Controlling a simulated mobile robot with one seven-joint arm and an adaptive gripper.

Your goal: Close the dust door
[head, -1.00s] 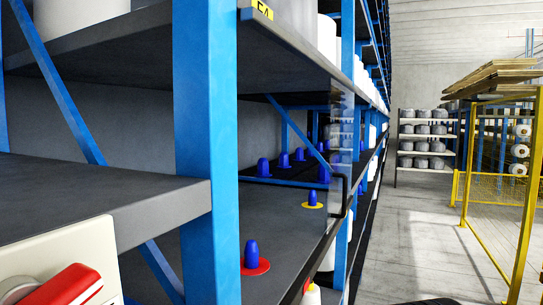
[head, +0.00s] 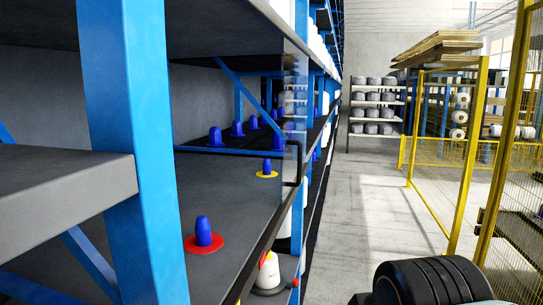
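The dust door appears as a clear, see-through panel (head: 294,115) at the front of the blue rack, with a black bar handle (head: 299,168) on it. The panel's outline is faint, so I cannot tell exactly how far it stands open. Behind and below the handle, the shelf (head: 225,190) shows blue cones on it. One blue cone (head: 203,231) stands on a red disc and another (head: 267,167) on a yellow disc. My gripper is not in view.
A blue rack post (head: 133,140) stands close at the left. Yellow mesh fencing (head: 440,165) lines the right. The concrete aisle (head: 365,215) between is clear.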

